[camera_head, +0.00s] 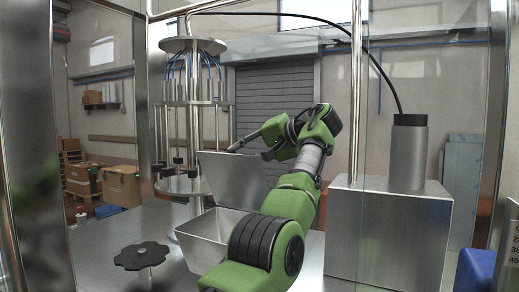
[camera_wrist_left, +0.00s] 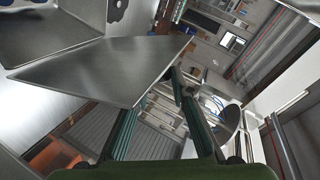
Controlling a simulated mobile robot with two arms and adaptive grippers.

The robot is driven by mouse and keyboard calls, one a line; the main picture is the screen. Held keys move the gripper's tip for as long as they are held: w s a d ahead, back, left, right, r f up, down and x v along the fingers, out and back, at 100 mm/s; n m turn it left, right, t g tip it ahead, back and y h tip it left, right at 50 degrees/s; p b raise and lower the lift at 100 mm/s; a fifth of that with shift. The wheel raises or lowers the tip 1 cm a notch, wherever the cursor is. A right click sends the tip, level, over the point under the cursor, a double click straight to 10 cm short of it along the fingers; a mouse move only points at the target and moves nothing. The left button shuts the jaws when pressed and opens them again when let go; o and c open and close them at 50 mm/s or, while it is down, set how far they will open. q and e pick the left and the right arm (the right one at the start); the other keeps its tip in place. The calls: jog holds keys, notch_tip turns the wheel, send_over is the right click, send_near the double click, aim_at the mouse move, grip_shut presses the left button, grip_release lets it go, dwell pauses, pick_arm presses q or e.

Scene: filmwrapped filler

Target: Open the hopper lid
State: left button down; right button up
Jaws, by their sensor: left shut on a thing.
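The hopper (camera_head: 203,238) is an open-topped grey metal bin with sloping walls, standing on the metal table. Its lid (camera_head: 232,178) is a flat metal panel that stands raised and tilted above the back of the opening. In the left wrist view the lid (camera_wrist_left: 105,70) is a large slanted plate in front of the fingers. My left gripper (camera_head: 238,148) is at the lid's upper edge, shut on it; in the wrist view the gripper (camera_wrist_left: 157,92) has its two fingers at that edge. The contact is partly hidden. My right gripper is not in view.
A black star knob (camera_head: 142,256) stands left of the hopper. A round filler head with several rods (camera_head: 192,100) stands behind it. A metal box (camera_head: 387,232) with a cylinder (camera_head: 408,155) and black cable stands right. Metal posts and clear panels frame the space.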

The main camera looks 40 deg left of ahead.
pick_arm(q)
jog(key=shift+w+d+r, duration=0.1)
jog(key=shift+d+r, duration=0.1)
jog(key=shift+r, duration=0.5)
jog(key=c, duration=1.9)
grip_release()
jog(key=shift+o, duration=0.4)
jog(key=shift+d, duration=0.25)
jog(key=shift+f, duration=0.2)
jog(key=shift+v, duration=1.2)
jog(key=d, duration=1)
jog(key=shift+d, duration=0.4)
jog(key=shift+o, duration=0.2)
jog(key=shift+w+f, duration=0.15)
jog(key=shift+w, duration=0.05)
